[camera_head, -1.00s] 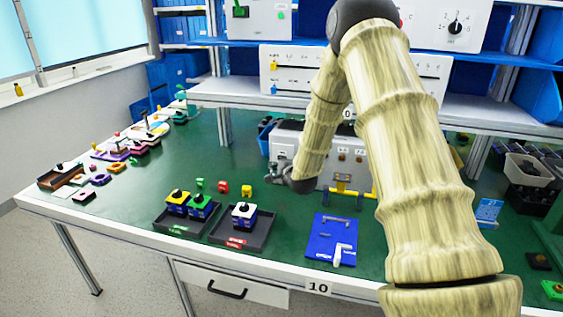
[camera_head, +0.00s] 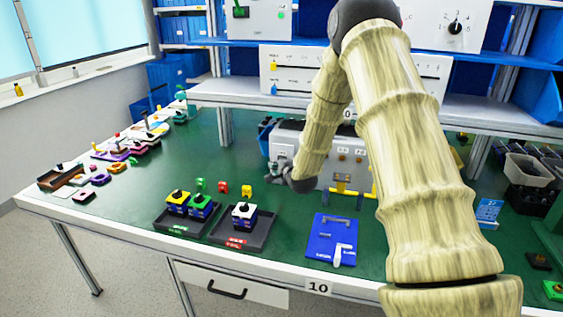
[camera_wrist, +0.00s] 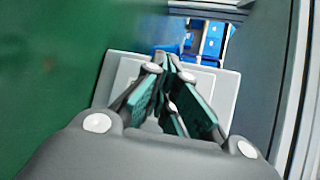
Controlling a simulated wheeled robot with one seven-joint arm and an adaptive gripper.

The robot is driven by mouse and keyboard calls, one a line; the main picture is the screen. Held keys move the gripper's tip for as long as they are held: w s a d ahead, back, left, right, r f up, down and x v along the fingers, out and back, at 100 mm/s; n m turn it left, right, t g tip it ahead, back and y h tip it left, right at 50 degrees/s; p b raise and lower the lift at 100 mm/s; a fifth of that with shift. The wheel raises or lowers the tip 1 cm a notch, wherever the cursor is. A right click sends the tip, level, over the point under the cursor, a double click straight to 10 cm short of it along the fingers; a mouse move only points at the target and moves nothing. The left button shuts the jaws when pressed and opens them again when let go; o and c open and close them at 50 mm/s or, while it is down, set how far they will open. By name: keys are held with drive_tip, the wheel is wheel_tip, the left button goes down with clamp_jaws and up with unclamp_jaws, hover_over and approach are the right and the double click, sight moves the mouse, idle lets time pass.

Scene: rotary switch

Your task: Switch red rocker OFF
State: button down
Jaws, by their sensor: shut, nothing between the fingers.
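I cannot make out a red rocker in either view. A light grey control box (camera_head: 352,143) stands at the back of the green table under the shelf, partly hidden by my arm. My gripper (camera_head: 271,168) is at the left end of this box. In the wrist view my gripper (camera_wrist: 168,60) is shut and empty, with its fingertips over a pale grey box (camera_wrist: 225,92). The fingers and gripper body hide part of that box, and contact cannot be told.
A blue board (camera_head: 320,240) lies in front of the box. Dark trays (camera_head: 262,236) with coloured switch blocks stand left of it. The shelf (camera_head: 240,97) overhangs the back of the table. The green surface left of my gripper is mostly clear.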

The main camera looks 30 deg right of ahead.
drive_tip(key=shift+w+d, duration=0.1)
drive_tip(key=shift+w+d, duration=0.15)
drive_tip(key=shift+d, duration=0.05)
drive_tip(key=shift+w+d+r, duration=0.1)
drive_tip(key=shift+w+d, duration=0.1)
idle(1.0)
drive_tip(key=shift+s+a, duration=0.15)
drive_tip(key=shift+a, duration=0.05)
drive_tip(key=shift+s+a, duration=0.35)
idle(0.4)
drive_tip(key=shift+s+a+f, duration=0.2)
drive_tip(key=shift+s+a, duration=0.6)
drive_tip(key=shift+a, duration=0.15)
drive_tip(key=shift+s+a+f, duration=0.2)
drive_tip(key=shift+s+a, duration=0.6)
drive_tip(key=shift+a, duration=0.15)
